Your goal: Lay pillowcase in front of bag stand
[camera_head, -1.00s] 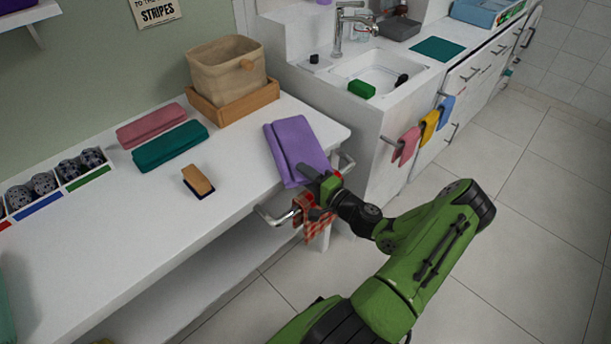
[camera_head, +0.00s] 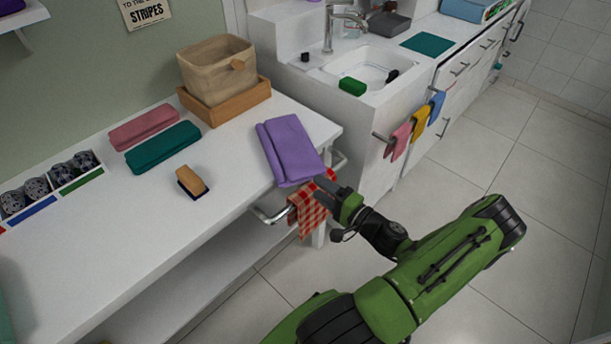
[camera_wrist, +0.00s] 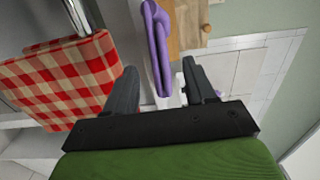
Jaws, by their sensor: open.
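The folded purple pillowcase (camera_head: 288,150) lies on the white table in front of the wooden bag stand (camera_head: 262,92), with its near end at the table's front edge and seeming to stick out a little past it. In the wrist view the pillowcase (camera_wrist: 158,45) shows edge-on, in line with the gap between the fingers. The wooden stand (camera_wrist: 188,28) is behind it. My gripper (camera_head: 322,192) is open, just off the pillowcase's near end. Its fingers also show apart in the wrist view (camera_wrist: 160,80). I cannot tell whether they touch the cloth.
A beige fabric bag (camera_head: 215,72) sits on the stand. A red checked cloth (camera_head: 308,208) hangs on the rail (camera_head: 270,215) at the table front, close to my gripper. Pink (camera_head: 145,127) and teal (camera_head: 162,148) folded cloths and a brush (camera_head: 191,182) lie left. Floor at right is clear.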

